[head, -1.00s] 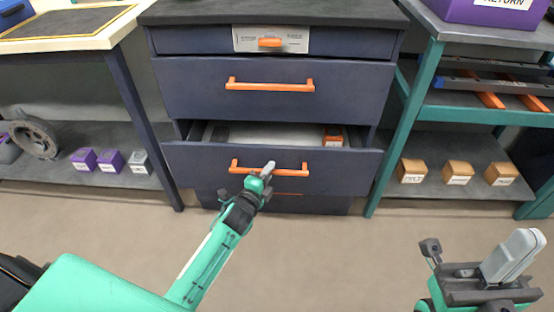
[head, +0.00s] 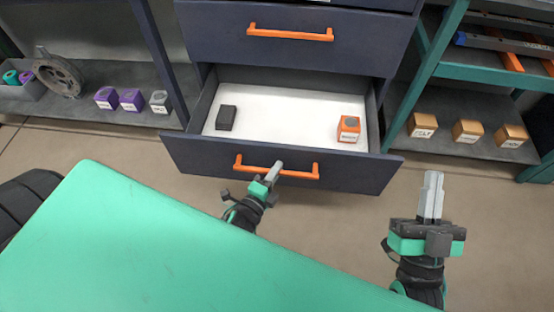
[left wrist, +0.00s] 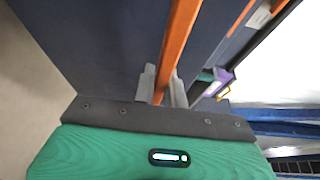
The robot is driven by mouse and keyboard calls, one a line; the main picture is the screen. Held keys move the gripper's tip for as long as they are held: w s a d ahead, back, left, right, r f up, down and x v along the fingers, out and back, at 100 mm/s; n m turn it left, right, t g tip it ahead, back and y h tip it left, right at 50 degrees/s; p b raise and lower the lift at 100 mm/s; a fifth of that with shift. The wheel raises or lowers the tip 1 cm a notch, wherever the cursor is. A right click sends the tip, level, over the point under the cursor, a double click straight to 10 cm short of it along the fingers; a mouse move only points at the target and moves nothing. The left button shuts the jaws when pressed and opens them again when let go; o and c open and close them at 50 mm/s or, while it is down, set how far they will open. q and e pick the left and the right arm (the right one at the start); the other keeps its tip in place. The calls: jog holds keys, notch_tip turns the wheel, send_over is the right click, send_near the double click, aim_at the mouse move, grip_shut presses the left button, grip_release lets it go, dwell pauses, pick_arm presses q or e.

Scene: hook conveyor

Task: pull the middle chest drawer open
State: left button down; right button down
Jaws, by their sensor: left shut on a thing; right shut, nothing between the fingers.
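The chest's middle drawer (head: 210,160) stands well open, its white floor in view. Inside it are a dark block (head: 226,118) at the left and an orange box (head: 348,130) at the right. Its orange bar handle (head: 300,174) runs across the dark front. My left gripper (head: 273,172) is shut on this handle near its middle. The left wrist view shows the orange handle (left wrist: 178,40) between the two grey fingers (left wrist: 161,85). My right gripper (head: 432,195) is shut and empty, in the air to the right of the drawer.
The drawer above (head: 290,50), with its own orange handle, is closed. A shelf at the right holds several orange-brown boxes (head: 468,132). A shelf at the left holds purple boxes (head: 131,99), a grey box (head: 160,101) and a wheel (head: 62,76). The floor before the chest is clear.

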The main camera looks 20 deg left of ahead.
pick_arm(q)
jog(key=shift+s+d, duration=0.1)
jog(key=shift+s, duration=0.3)
pick_arm(e)
jog(key=shift+a+f, duration=0.1)
jog(key=shift+f, duration=0.25)
pick_arm(q)
jog(key=c, duration=1.4)
grip_release()
jog(key=shift+c, duration=0.2)
